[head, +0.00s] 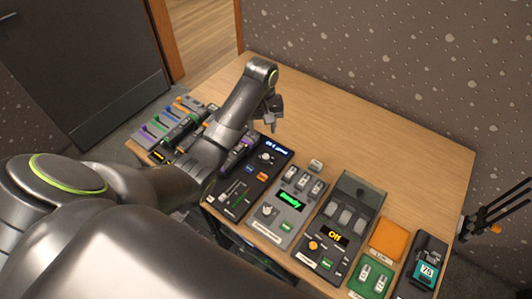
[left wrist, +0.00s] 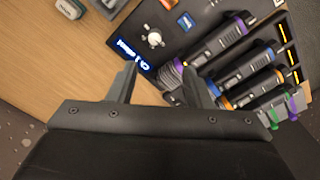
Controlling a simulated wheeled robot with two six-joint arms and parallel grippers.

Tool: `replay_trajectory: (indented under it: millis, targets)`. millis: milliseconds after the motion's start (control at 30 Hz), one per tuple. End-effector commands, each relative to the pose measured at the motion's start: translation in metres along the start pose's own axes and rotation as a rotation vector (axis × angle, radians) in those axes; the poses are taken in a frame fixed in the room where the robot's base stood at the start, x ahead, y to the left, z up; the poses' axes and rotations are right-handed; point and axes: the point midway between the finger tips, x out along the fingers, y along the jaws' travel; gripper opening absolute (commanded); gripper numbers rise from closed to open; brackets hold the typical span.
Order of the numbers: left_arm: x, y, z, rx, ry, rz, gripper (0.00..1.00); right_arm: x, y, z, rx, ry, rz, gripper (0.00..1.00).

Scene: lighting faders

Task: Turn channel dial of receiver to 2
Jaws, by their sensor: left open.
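The receiver (head: 238,192) is a black panel on the table, with a blue display that begins "Ch 1"; the rest is hard to read. Its channel dial appears to be the pale round knob (head: 266,157) near the display. The knob shows clearly in the left wrist view (left wrist: 154,39), beside the display (left wrist: 131,53). My left gripper (head: 274,127) is open and empty, above the table just beyond the receiver's far end. In the left wrist view its fingers (left wrist: 160,70) point toward the display and knob, apart from both. My right gripper is not in view.
Handheld microphones (left wrist: 215,45) with coloured bands lie beside the receiver, partly behind my left arm in the head view. A grey "Ready" panel (head: 286,212) and a black "Off" panel (head: 340,225) stand to its right. The back of the table (head: 360,140) is clear.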

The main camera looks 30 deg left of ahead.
Motion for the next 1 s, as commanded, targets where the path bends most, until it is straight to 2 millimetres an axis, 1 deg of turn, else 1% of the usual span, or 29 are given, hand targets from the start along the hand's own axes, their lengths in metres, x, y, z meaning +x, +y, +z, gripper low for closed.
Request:
replay_trajectory:
  millis: [33, 67, 167, 267, 333, 567, 767, 800, 833, 1000]
  targets:
    - [-0.009, 0.005, -0.006, -0.015, -0.007, -0.003, 0.46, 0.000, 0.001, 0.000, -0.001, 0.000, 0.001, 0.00]
    - [-0.013, 0.007, -0.008, -0.024, -0.009, -0.004, 0.46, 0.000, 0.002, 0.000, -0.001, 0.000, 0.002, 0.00]
    - [-0.019, 0.011, -0.013, -0.041, -0.018, -0.008, 0.46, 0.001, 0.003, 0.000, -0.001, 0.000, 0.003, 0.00]
    - [-0.016, 0.012, -0.013, -0.046, -0.022, -0.009, 0.46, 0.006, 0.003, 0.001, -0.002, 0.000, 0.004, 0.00]
    - [-0.010, 0.012, -0.013, -0.046, -0.022, -0.009, 0.46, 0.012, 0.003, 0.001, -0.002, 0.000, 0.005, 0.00]
    - [0.018, 0.012, -0.012, -0.045, -0.020, -0.008, 0.46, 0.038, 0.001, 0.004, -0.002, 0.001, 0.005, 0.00]
    - [0.045, 0.011, -0.012, -0.044, -0.020, -0.008, 0.46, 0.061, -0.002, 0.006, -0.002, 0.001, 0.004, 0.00]
    - [0.049, 0.011, -0.011, -0.045, -0.025, -0.010, 0.46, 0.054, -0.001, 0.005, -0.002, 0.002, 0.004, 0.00]
    - [0.055, 0.011, -0.011, -0.044, -0.025, -0.009, 0.46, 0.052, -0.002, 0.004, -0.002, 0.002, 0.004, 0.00]
    - [0.092, 0.011, -0.009, -0.044, -0.025, -0.010, 0.46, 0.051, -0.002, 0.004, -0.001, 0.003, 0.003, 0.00]
